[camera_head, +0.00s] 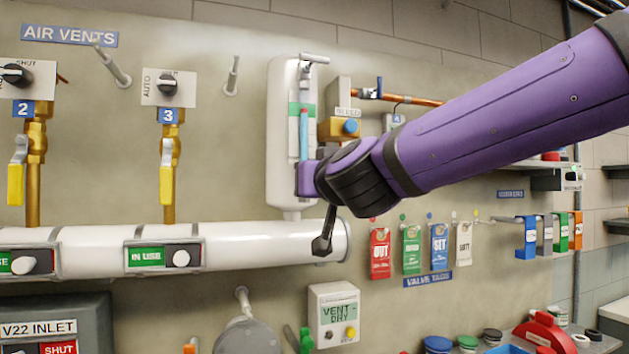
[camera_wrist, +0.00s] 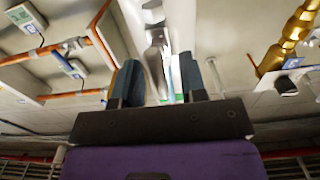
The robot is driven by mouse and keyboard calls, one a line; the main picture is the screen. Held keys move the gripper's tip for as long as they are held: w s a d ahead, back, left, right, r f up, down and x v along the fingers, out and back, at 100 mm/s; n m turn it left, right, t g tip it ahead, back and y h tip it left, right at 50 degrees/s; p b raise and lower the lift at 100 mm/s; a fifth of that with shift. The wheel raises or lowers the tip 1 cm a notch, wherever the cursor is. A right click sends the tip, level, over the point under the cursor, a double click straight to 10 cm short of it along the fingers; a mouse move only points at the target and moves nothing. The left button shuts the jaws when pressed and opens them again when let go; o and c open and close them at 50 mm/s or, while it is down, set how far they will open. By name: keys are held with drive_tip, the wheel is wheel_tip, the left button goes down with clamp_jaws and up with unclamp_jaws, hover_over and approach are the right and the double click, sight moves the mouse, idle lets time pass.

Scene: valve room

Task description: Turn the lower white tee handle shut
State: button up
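A white upright vessel (camera_head: 284,190) carries a sight tube with a blue column (camera_head: 303,135). A pale tee handle (camera_head: 314,58) sits at its top. My gripper (camera_head: 305,178) is in front of the vessel's lower half and hides the lower tee handle in the head view. In the upside-down wrist view, my gripper (camera_wrist: 161,65) has two dark fingers standing apart. A pale, shiny part that looks like the lower tee handle (camera_wrist: 154,55) shows between them, closer to the left finger. I cannot tell whether either finger touches it.
A white horizontal pipe (camera_head: 220,240) runs below the vessel. Brass vent valves (camera_head: 168,150) stand to the left. Coloured valve tags (camera_head: 411,250) hang to the right below my arm. A grey box with a display (camera_head: 334,312) is underneath. A copper pipe (camera_head: 410,99) is behind my arm.

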clamp_jaws()
drive_tip(key=shift+d+m, duration=0.1)
drive_tip(key=shift+m, duration=0.3)
drive_tip(key=m, duration=0.8)
drive_tip(key=shift+d, duration=0.15)
drive_tip(key=m, duration=0.5)
drive_tip(key=shift+f, duration=0.15)
drive_tip(key=shift+f+m, duration=0.15)
drive_tip(key=shift+m, duration=1.85)
